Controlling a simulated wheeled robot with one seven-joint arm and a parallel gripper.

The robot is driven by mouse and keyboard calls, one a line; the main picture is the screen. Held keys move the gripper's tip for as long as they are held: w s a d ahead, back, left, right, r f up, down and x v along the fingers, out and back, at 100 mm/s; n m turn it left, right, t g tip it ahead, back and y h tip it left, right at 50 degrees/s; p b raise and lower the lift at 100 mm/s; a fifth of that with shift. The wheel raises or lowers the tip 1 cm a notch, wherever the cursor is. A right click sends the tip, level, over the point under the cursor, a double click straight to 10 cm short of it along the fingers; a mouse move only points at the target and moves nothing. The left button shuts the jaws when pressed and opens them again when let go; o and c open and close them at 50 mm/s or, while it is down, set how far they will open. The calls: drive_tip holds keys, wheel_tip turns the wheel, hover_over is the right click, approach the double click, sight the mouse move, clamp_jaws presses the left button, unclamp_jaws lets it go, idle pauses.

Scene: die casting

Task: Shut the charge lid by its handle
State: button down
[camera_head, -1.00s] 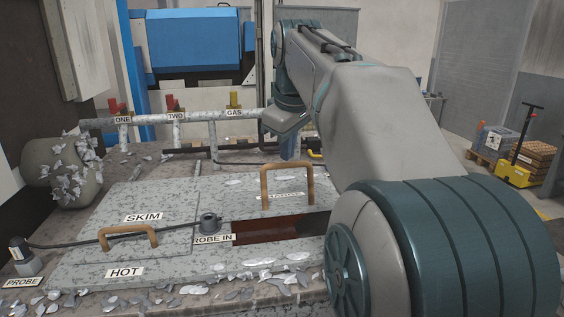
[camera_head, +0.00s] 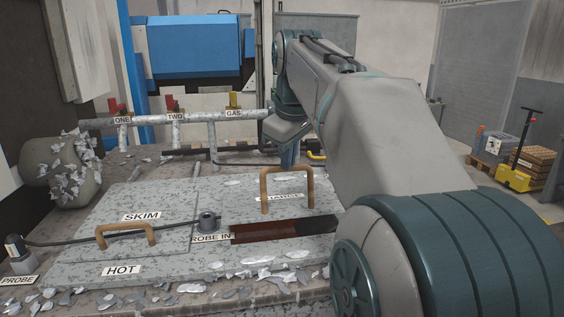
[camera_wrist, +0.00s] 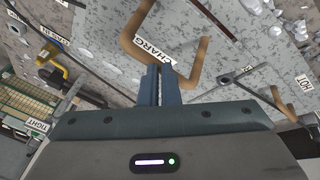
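The charge lid (camera_head: 236,193) is a speckled grey plate with a tan U-shaped handle (camera_head: 287,173) standing up from it. A dark red opening (camera_head: 275,231) shows along its near side. The wrist view shows the handle (camera_wrist: 196,66) and the lid's partly covered label (camera_wrist: 150,42). My gripper (camera_wrist: 163,70) has its two blue-grey fingers close together, with only a thin line between them. The fingertips overlap the handle's crossbar, which runs across them rather than between them. Whether they touch it is unclear.
The skim lid (camera_head: 170,209) with its low handle (camera_head: 126,233) lies left of the opening. Pipes with valves (camera_head: 180,117) run behind. Metal flakes litter the front edge (camera_head: 250,288).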

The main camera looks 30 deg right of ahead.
drive_tip(key=shift+w+f, duration=0.15)
drive_tip(key=shift+w+r+p, duration=0.45)
drive_tip(key=shift+r+p, duration=0.35)
drive_tip(key=shift+p, duration=0.1)
wheel_tip(320, 180, up, 2)
drive_tip(key=shift+d+r+p, duration=0.1)
drive_tip(key=shift+p, duration=0.95)
drive_tip(key=r+p, duration=0.4)
drive_tip(key=shift+w+d, duration=0.15)
drive_tip(key=shift+w, duration=0.15)
